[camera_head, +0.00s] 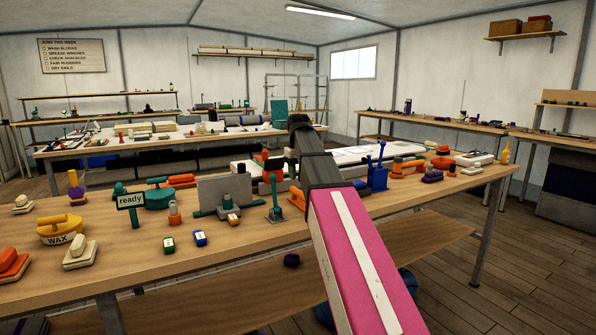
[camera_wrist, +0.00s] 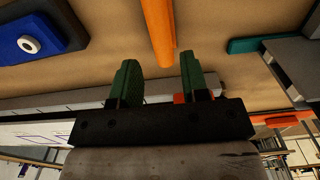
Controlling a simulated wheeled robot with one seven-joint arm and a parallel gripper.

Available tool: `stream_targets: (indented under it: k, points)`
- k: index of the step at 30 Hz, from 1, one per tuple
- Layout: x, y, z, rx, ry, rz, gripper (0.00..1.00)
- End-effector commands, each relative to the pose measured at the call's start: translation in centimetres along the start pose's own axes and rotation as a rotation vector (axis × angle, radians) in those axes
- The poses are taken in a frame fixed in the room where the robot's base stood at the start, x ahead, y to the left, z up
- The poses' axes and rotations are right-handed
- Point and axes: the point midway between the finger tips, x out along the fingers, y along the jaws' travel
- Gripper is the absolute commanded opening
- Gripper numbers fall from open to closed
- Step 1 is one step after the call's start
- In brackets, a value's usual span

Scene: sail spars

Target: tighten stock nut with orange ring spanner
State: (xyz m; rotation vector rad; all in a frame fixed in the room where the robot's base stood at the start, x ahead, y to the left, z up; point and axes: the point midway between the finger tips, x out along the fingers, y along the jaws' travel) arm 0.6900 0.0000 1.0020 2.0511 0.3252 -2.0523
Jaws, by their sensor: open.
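In the wrist view my gripper (camera_wrist: 158,66) is open, its two green-padded fingers apart. An orange bar (camera_wrist: 157,28) runs down from the top edge and ends near the gap between the fingertips; it may be the spanner's handle, but no ring end shows. I cannot tell whether it lies between the fingers or beyond them; nothing is gripped. In the head view my pink arm reaches over the bench and the gripper is not clearly visible. I cannot pick out the stock nut for sure in either view.
The wooden bench (camera_head: 130,262) is crowded. A green "ready" sign (camera_head: 131,200), a yellow wax tub (camera_head: 60,232), a grey plate on a teal base (camera_head: 224,192) and a blue holder (camera_head: 377,178) stand on it. A blue block (camera_wrist: 32,36) shows in the wrist view.

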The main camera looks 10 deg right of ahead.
Motion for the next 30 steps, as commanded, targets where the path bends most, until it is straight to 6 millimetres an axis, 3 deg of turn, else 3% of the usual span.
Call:
stream_targets:
  k: [17,18,21,22,30]
  points:
    - [6.9,0.0,0.1,0.0,-0.001,0.0,0.41]
    - [7.2,0.0,0.0,0.0,0.0,0.0,0.38]
    - [6.9,0.0,0.0,0.0,0.001,0.0,0.06]
    - [6.9,0.0,0.0,0.0,0.001,0.0,0.0]
    - [6.3,0.0,-0.1,0.0,0.001,0.0,0.0]
